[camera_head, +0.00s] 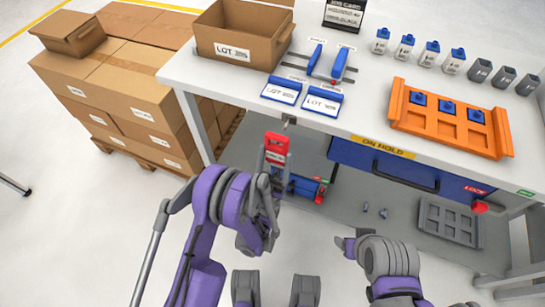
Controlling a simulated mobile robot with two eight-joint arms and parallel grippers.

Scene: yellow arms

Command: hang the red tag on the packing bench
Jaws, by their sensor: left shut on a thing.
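The red tag (277,142) is upright at the front edge of the packing bench (222,84), left of the "ON HOLD" label. My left gripper (274,164) is shut on its lower part from below. A small grey hook (290,121) juts from the bench's front edge just above the tag's top. I cannot tell whether the tag touches the hook or is on it. My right gripper (345,243) is low in front of the bench, away from the tag, and its jaws are not clear to see.
A blue drawer (400,166) with a red lock piece (480,206) is under the bench top. A red and blue toolbox (305,186) is on the lower shelf behind the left gripper. Stacked cartons (110,85) stand left. An orange tray (452,125) lies on top.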

